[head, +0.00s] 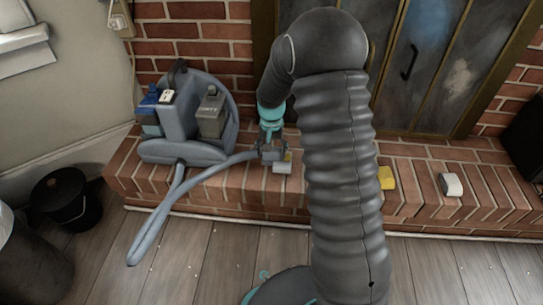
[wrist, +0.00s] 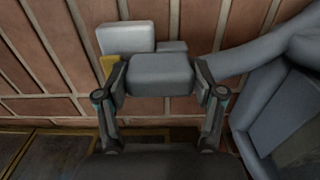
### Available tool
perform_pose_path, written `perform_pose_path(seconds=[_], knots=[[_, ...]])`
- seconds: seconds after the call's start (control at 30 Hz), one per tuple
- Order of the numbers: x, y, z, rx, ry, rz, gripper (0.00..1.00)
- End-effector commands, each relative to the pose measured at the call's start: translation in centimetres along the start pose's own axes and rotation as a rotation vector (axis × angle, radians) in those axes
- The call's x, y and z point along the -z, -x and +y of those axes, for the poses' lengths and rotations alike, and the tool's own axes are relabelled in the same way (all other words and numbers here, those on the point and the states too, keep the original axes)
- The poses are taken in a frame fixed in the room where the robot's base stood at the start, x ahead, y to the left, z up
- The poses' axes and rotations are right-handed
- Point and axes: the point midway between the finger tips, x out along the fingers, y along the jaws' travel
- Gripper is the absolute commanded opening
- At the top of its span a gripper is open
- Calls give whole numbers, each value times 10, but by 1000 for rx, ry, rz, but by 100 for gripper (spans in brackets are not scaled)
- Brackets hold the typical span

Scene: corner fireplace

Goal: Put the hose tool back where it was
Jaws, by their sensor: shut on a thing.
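The hose tool (wrist: 160,76) is a grey rounded block between the two fingers of my gripper (wrist: 161,84) in the wrist view. The fingers touch it on both sides. In the head view my gripper (head: 271,151) is low over the brick hearth, and the tool is mostly hidden there. A grey-blue hose (head: 218,170) runs from the gripper leftward to the grey cleaning machine (head: 180,150) on the hearth's left end. The hose also shows in the wrist view (wrist: 238,60). I cannot tell whether the tool touches the bricks.
A white block (wrist: 126,38) and a yellow piece (wrist: 108,66) lie close to the held tool. A yellow block (head: 386,178) and a white block (head: 451,185) sit farther right on the hearth (head: 420,205). A hose loop (head: 150,228) hangs over its front edge. A black bucket (head: 68,205) stands left.

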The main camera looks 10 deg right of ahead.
Motion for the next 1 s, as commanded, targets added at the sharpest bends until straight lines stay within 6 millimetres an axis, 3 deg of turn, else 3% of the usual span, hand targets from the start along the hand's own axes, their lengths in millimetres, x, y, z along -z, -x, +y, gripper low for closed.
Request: perform_pose_path(seconds=[0.13,0.53,0.57,0.67,1.0], knots=[[0,-22,0,0,0,-1,30],[0,-26,0,0,0,1,30],[0,-27,0,0,0,1,71],[0,-26,0,0,0,1,93],[0,-24,0,0,0,1,93]])
